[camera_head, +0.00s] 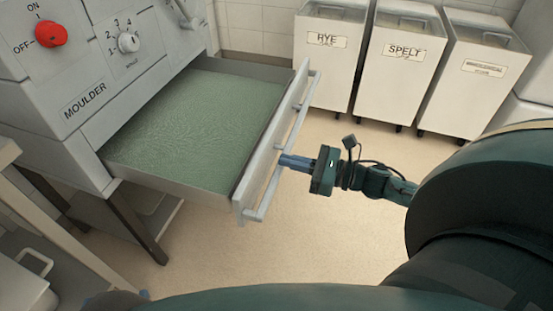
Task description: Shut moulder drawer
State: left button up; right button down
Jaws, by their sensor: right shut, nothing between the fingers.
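The moulder (75,75) is a light grey machine at the left with a "MOULDER" label. Its drawer (245,198) is pulled far out to the right, showing a green textured bottom. A long bar handle (290,140) runs along the drawer's front panel. My right gripper (284,160) is shut and empty, its blue fingertips at the outer side of the drawer front, by the bar handle. I cannot tell whether the fingertips touch the panel or the bar.
White wheeled bins, one marked rye (325,55) and one marked spelt (400,60), stand along the back wall with a third beside them. The beige floor (290,245) right of the drawer is clear. A dark table leg (135,230) stands below the moulder.

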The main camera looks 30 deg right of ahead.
aim_at(263, 155)
pick_arm(q)
jog(key=shift+f, duration=0.25)
pick_arm(e)
jog(key=shift+x, duration=1.85)
pick_arm(q)
jog(key=shift+d, duration=0.1)
